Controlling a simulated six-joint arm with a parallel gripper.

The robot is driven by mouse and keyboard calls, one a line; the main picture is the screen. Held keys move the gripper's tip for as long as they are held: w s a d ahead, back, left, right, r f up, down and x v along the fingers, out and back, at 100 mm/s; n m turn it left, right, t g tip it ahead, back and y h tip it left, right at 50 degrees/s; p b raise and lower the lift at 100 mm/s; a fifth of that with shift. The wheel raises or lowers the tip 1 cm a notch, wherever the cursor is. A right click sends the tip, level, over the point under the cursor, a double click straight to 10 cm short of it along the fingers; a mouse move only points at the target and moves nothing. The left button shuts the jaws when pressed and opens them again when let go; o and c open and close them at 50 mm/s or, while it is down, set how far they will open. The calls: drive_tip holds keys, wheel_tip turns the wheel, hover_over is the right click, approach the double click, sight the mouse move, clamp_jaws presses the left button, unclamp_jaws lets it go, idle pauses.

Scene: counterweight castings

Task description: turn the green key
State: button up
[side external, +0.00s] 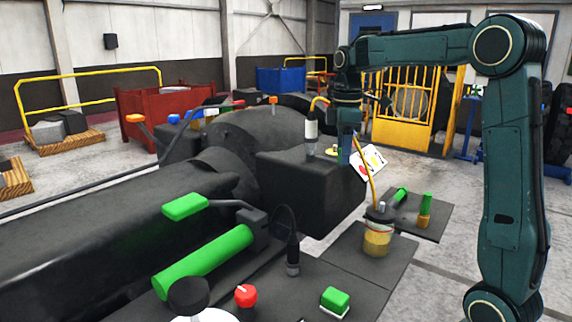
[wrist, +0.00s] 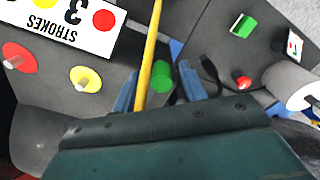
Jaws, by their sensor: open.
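In the side view, a short upright green piece (side external: 425,204) stands on a brass-coloured base on a dark plate at the right. A slanted green cylinder (side external: 399,196) lies beside it. I cannot tell which is the key. My gripper (side external: 345,158) hangs by the near edge of a dark block, left of both and apart from them. In the wrist view, my blue fingers (wrist: 158,93) are spread, and a round green end (wrist: 162,76) shows between them, apparently beyond the tips. I cannot tell which green part it is. A yellow rod (wrist: 150,50) crosses near the left finger.
A sign card (side external: 370,162) stands by the gripper. A yellowish jar (side external: 377,238) with the yellow rod rising from it stands before the green pieces. A red knob (side external: 246,296), a green button (side external: 335,301) and a large green handle (side external: 203,264) are in front.

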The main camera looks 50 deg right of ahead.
drive_tip(key=shift+r, duration=0.15)
wheel_tip(320, 180, up, 14)
drive_tip(key=shift+f, duration=0.25)
idle(0.7)
drive_tip(key=shift+s+a, duration=0.1)
drive_tip(key=s+a+f+m+t, duration=0.3)
drive_tip(key=s+a+f, duration=0.2)
drive_tip(key=s+a, duration=0.4)
drive_tip(key=s+a+f+m+t, duration=0.2)
drive_tip(key=s+a+f+m, duration=0.2)
drive_tip(key=s+a+f, duration=0.3)
wheel_tip(320, 180, down, 6)
drive_tip(key=s, duration=0.2)
drive_tip(key=shift+s+a+t, duration=0.2)
drive_tip(key=shift+s+t, duration=0.1)
drive_tip(key=shift+s, duration=0.1)
drive_tip(key=shift+r, duration=0.1)
